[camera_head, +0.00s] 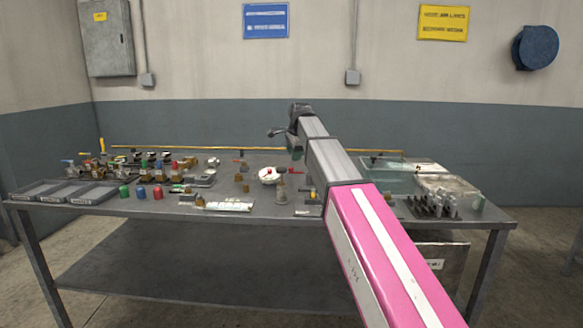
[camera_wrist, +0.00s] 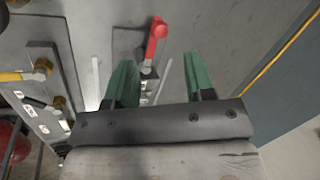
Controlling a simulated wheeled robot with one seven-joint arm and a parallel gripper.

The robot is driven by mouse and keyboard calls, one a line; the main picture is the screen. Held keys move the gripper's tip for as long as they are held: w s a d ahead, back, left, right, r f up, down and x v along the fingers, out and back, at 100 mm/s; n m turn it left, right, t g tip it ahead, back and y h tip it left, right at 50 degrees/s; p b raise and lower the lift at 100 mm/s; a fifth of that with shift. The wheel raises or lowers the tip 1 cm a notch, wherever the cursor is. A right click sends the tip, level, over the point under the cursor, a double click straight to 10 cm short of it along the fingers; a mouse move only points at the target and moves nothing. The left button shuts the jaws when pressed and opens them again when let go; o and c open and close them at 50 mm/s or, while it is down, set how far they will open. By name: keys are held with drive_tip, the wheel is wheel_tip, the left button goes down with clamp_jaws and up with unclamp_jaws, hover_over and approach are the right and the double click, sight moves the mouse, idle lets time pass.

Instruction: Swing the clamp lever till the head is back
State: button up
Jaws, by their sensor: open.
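A red-handled lever (camera_wrist: 155,37) shows in the wrist view, on a small metal fitting (camera_wrist: 147,69) over a grey plate (camera_wrist: 127,42). I take it for the clamp lever. My gripper (camera_wrist: 161,62) is open, its two green fingers apart, with the lever beyond and between them in the picture. I cannot tell whether either finger touches it. The clamp head is not clearly seen. In the head view my gripper (camera_head: 293,150) is over the back middle of the bench, partly hidden by my arm; I cannot pick out this lever there.
The metal bench (camera_head: 150,208) carries several small valves and fittings at left and grey trays (camera_head: 65,192) at its left end. A white round dish (camera_head: 268,176) stands near the middle. A shallow glassy tray (camera_head: 385,178) lies at right. A yellow pipe (camera_head: 200,149) runs along the back.

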sight(292, 168)
drive_tip(key=x, duration=0.7)
clamp_jaws()
